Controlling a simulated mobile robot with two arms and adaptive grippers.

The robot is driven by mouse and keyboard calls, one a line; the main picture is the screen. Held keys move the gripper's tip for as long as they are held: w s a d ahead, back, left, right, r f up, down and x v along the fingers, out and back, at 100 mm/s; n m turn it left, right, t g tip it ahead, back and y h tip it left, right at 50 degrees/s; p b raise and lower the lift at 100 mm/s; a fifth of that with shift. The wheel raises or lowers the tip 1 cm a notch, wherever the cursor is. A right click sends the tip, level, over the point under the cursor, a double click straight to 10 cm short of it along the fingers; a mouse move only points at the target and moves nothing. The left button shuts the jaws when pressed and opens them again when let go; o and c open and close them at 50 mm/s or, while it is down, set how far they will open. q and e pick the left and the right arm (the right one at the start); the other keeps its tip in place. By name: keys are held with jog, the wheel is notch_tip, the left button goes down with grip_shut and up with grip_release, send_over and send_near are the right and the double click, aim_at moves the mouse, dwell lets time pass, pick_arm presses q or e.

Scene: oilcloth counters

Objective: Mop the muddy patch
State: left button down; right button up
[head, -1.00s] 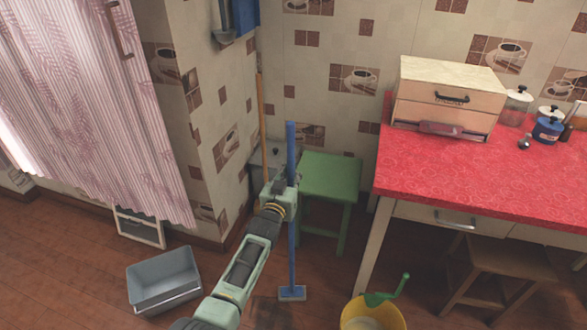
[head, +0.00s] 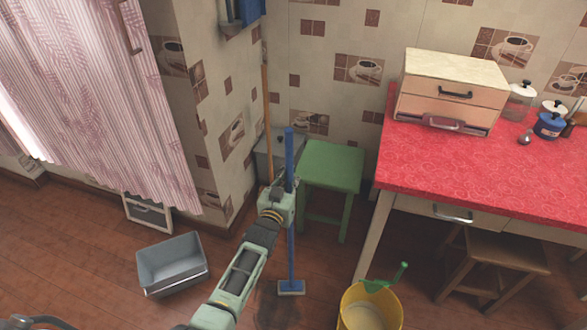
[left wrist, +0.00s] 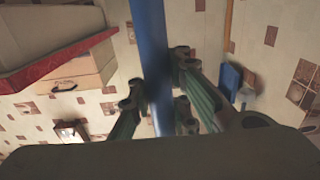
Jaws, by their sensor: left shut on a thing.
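A blue mop (head: 291,250) stands upright in the head view, its small flat blue head on the wooden floor. My left gripper (head: 288,190) is shut on its handle, partway up. The left wrist view shows the blue handle (left wrist: 151,60) between the green fingers of the left gripper (left wrist: 158,100). The muddy patch (head: 268,302) is a dark smear on the floor, just left of and below the mop head; my left arm hides part of its surroundings. My right gripper is not seen.
A yellow bucket (head: 352,318) with a green handle stands right of the mop. A grey basin (head: 172,262) is on the floor at left. A green stool (head: 331,168) stands behind the mop. A red-topped counter (head: 480,165) and brown stool (head: 505,250) are at right.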

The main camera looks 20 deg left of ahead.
aim_at(288, 183)
pick_arm(q)
jog(key=shift+s+r+p, duration=0.4)
jog(key=shift+s+p, duration=0.05)
jog(key=shift+s, duration=0.35)
jog(key=shift+s+f, duration=0.15)
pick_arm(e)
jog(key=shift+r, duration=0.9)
pick_arm(q)
jog(key=s+p, duration=0.2)
jog(key=s, duration=0.1)
jog(key=shift+s, duration=0.15)
jog(key=shift+s+f+p, duration=0.1)
jog(key=shift+s+p, duration=0.25)
jog(key=shift+s, duration=0.25)
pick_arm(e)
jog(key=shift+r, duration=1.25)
